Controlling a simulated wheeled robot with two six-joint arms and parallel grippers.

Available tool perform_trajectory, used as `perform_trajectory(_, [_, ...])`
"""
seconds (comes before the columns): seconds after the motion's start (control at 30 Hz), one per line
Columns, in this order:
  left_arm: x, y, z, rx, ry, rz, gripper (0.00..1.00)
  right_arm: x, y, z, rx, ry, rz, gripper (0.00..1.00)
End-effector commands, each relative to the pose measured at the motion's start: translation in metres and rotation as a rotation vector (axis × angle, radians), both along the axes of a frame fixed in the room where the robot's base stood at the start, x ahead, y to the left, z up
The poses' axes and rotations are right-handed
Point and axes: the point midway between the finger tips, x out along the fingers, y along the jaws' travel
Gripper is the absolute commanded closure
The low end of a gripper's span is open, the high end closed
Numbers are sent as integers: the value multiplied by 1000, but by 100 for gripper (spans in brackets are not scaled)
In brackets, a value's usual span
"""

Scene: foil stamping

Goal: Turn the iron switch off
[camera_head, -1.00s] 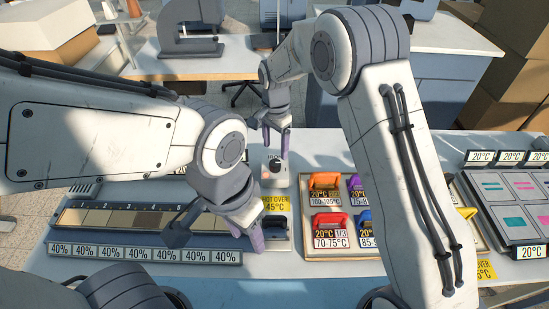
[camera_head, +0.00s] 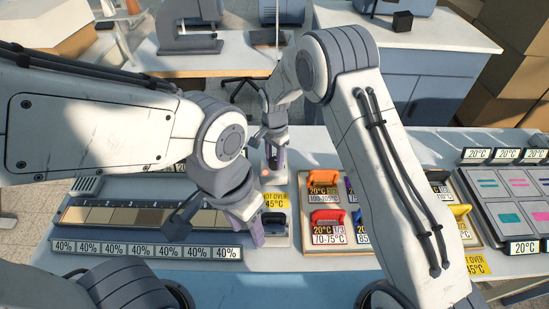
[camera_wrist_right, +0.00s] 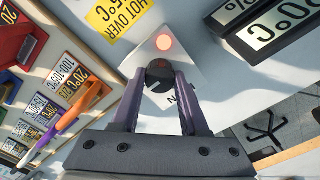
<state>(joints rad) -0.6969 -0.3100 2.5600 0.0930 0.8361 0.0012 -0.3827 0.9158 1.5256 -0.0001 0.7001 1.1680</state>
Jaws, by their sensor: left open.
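The iron switch (camera_wrist_right: 182,48) is a small white box with a glowing red-orange lamp and a dark round knob (camera_wrist_right: 159,70). The letter "N" shows on its face in the right wrist view. My right gripper (camera_wrist_right: 160,78) has its purple fingers on either side of the knob; I cannot tell whether they press on it. In the head view my right gripper (camera_head: 275,168) hangs over the switch and mostly hides it, with the lamp (camera_head: 266,173) just visible. My left gripper (camera_head: 256,238) is open, low at the right end of the swatch strip, beside a dark block.
A yellow "hot over 45°C" label (camera_head: 276,201) lies in front of the switch. A tray (camera_head: 308,246) of coloured-handled stamps stands to its right. The swatch strip (camera_head: 100,218) with several 40% displays lies left. Temperature displays and a panel (camera_head: 510,200) are at far right.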

Motion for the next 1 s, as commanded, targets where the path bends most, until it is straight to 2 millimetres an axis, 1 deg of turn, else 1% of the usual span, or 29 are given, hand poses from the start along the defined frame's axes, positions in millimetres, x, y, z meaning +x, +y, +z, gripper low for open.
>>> perform_trajectory(0.27, [0, 0, -1, 0, 0, 0, 50, 0, 0, 0, 0, 0, 29, 100])
perform_trajectory(0.47, [0, 0, -4, 0, 0, 0, 50, 0, 0, 0, 0, 0, 126, 100])
perform_trajectory(0.67, [0, 0, -9, 0, 0, 0, 50, 0, 0, 0, 1, -2, 289, 100])
perform_trajectory(1.0, [0, 0, -15, 0, 0, -1, 50, 0, 0, 0, 0, -1, 611, 100])
